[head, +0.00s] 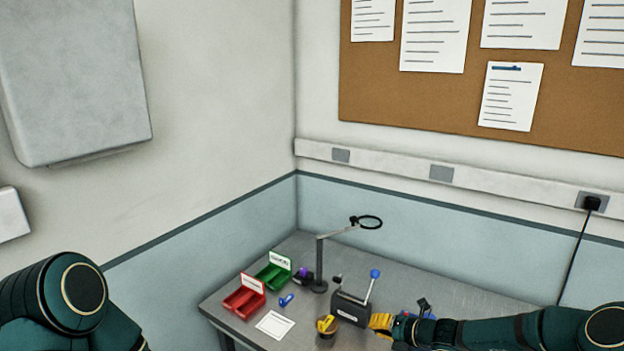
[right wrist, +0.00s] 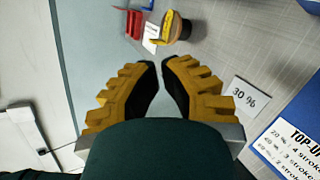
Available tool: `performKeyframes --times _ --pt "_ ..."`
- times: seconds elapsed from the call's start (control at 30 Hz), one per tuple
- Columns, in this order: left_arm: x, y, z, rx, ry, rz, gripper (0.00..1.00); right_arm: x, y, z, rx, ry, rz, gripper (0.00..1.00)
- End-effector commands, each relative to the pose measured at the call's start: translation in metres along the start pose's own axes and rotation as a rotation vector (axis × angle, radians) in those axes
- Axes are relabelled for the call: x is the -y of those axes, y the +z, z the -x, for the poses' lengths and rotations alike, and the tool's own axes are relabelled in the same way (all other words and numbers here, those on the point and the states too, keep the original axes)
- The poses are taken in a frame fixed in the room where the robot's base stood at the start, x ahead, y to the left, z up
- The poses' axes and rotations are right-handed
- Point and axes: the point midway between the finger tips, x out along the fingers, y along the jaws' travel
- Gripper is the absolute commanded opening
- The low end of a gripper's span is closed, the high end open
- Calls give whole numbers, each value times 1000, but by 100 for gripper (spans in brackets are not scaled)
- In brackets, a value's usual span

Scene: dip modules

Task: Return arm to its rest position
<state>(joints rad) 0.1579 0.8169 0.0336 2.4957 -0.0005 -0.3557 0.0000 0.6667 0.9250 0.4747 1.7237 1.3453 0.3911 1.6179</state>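My right gripper (head: 380,322) has yellow fingers and is at the bench's front right, beside a dark box with a blue-knobbed lever (head: 352,305). In the right wrist view its fingers (right wrist: 161,72) have black pads with a narrow gap between them and nothing held. My right arm (head: 500,332) reaches in from the right edge, low over the bench. My left arm (head: 60,302) shows only as a dark green joint at the lower left; its gripper is out of view.
The grey bench (head: 240,290) holds red (head: 244,302) and green (head: 272,277) bins, a magnifier stand (head: 320,262), a round pot with a yellow item (head: 326,328) and a white card (head: 274,324). A "30 %" label (right wrist: 243,98) lies near the right fingers. Walls stand behind.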

Motion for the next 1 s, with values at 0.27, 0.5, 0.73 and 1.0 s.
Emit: performKeyframes --times 0.27,0.5,0.73,1.0 --pt "0 0 0 0 0 0 0 52 -176 1 -488 -97 866 0" --pt "0 0 0 0 0 0 0 84 -293 48 -876 140 1726 0" --pt "0 0 0 0 0 0 0 88 -359 94 -1019 562 2419 0" --pt "12 6 -32 5 -3 -1 0 98 -382 92 -983 804 2803 0"
